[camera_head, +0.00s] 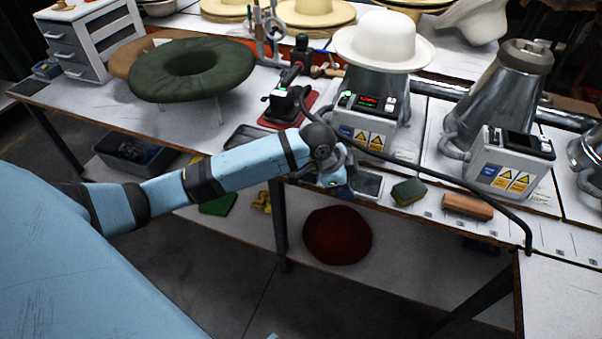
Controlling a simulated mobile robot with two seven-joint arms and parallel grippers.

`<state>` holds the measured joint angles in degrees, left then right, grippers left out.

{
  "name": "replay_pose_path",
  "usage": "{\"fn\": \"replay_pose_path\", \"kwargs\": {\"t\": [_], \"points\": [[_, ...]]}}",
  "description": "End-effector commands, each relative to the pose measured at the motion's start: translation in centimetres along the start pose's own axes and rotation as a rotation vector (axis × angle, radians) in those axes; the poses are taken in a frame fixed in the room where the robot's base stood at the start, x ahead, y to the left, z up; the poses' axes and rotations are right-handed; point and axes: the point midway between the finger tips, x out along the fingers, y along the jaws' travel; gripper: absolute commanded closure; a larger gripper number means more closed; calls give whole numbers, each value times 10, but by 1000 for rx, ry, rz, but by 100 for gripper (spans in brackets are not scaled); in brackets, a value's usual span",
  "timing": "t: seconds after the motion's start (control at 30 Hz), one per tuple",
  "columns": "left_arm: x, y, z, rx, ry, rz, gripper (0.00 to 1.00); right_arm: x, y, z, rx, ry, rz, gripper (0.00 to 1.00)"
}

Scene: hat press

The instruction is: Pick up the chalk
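My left arm reaches in from the left to the front edge of the workbench (180,118). My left gripper (343,190) points down at a small dark metal tray (372,184) on that edge, overlapping its left side. The fingers are too small and too hidden by the wrist to tell whether they are open or shut. I cannot make out any chalk; the arm hides part of the tray. My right gripper is not in view.
Right of the tray lie a green-and-tan sponge-like block (408,191) and a brown brush-like block (467,206). Behind stands a steel press with a white hat (384,41). A black hose (440,178) crosses the bench. A red hat (337,235) lies on the lower shelf.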

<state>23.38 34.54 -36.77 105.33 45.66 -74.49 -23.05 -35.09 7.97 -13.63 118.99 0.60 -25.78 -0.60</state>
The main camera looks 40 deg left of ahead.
Motion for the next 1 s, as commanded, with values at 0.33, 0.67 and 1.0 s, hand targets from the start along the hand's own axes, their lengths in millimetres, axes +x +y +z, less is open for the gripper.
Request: {"fn": "replay_pose_path", "kwargs": {"t": [0.33,0.67,1.0], "points": [[-89,-93,38,198,-336,113,48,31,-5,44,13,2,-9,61],[-140,-114,56,237,-450,184,48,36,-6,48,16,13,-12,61],[-86,-106,84,236,-451,186,48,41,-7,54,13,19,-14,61]]}}
